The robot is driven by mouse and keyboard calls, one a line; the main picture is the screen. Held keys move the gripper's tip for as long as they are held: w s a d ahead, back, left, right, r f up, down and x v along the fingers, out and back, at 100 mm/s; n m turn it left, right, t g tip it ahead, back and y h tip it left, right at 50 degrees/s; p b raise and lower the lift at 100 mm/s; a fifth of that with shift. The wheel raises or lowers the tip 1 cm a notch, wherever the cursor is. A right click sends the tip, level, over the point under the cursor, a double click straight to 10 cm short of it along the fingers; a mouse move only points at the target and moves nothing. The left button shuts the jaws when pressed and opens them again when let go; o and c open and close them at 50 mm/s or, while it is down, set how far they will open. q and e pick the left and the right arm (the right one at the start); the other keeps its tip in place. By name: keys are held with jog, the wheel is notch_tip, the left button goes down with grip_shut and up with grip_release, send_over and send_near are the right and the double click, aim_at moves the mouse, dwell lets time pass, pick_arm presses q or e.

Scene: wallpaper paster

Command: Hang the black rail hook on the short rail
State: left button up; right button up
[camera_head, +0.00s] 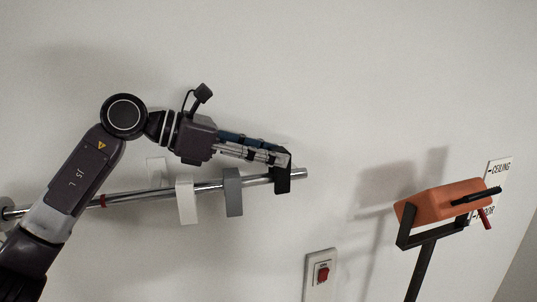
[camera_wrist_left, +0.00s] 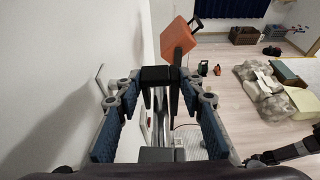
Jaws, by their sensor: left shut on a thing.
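The black rail hook (camera_head: 283,178) is between the fingertips of my left gripper (camera_head: 286,158), which is shut on it. In the left wrist view the black rail hook (camera_wrist_left: 158,76) sits between the two blue-and-grey fingers (camera_wrist_left: 158,84). The short rail (camera_head: 210,187) is a shiny bar along the wall, rising slightly to the right. The hook overlaps the rail just left of its free right end; I cannot tell if it is around the rail or in front of it. A dark jointed part, possibly my right gripper (camera_wrist_left: 256,161), shows at the lower right.
A white block-like hook (camera_head: 187,203) and a grey one (camera_head: 233,194) sit on the rail left of the black hook. A red switch (camera_head: 322,273) is below right. An orange box (camera_head: 435,201) on a dark stand is farther right. The wall between is clear.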

aim_at(233, 173)
pick_arm(q)
jog(key=shift+r+p, duration=0.85)
jog(key=shift+r, duration=0.5)
jog(key=shift+f+b, duration=2.2)
jog(key=shift+f, duration=0.75)
jog(key=o, duration=1)
jog(key=shift+c, duration=0.2)
jog(key=v, duration=0.7)
jog(key=shift+a+r, duration=0.1)
jog(key=shift+a, duration=0.1)
jog(key=shift+r, duration=0.15)
